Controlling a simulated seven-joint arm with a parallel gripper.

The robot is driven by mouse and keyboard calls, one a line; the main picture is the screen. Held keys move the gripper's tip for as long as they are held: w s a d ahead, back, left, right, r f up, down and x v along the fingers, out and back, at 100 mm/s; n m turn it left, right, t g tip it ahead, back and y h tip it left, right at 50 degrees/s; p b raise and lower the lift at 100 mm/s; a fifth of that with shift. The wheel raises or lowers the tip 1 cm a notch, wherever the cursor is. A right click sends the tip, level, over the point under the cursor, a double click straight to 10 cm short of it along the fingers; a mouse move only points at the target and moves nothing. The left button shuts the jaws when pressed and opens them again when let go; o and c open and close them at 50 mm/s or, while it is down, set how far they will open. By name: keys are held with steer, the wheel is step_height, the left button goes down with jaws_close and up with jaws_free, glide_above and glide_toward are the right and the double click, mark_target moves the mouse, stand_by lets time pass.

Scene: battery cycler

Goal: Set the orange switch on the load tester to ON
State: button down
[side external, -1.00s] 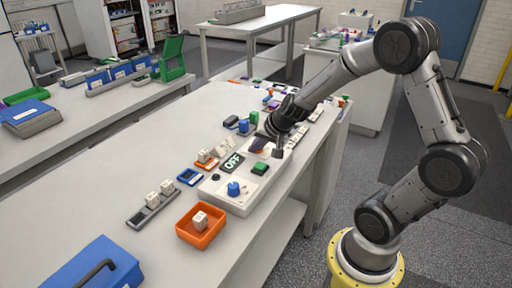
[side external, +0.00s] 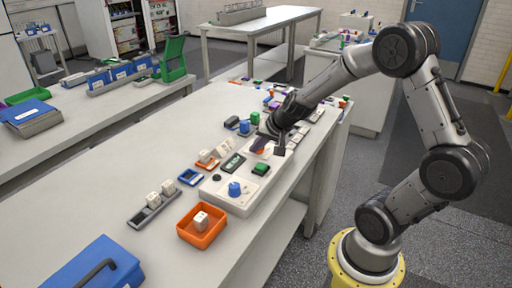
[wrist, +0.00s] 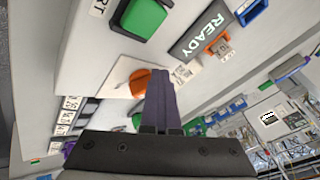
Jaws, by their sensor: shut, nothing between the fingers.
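The load tester (side external: 216,196) is a white box on the bench, with a blue knob, a green button and a dark display. Its orange switch (wrist: 138,82) shows in the wrist view, partly covered by my fingers. In the side view only a bit of the orange switch (side external: 259,151) shows under my gripper (side external: 261,145). In the wrist view my gripper (wrist: 172,75) is shut and empty, its dark fingertips just right of the switch. I cannot tell whether they touch it. The display (wrist: 200,36) reads READY.
The green button (wrist: 141,17) sits close to the switch on the same panel. An orange tray (side external: 202,237) holding a white block stands in front of the tester. Blue and green parts (side external: 254,118) stand behind it.

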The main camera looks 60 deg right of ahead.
steer(key=shift+d, duration=0.65)
steer(key=a+v, duration=0.1)
steer(key=v, duration=1.3)
steer(key=shift+a+f, duration=0.1)
steer(key=shift+a, duration=0.1)
steer(key=s+d+f+n+y, duration=0.1)
steer(key=s+d+f+n, duration=0.2)
steer(key=d, duration=0.5)
steer(key=shift+s+d+y, duration=0.3)
steer(key=shift+s+y, duration=0.1)
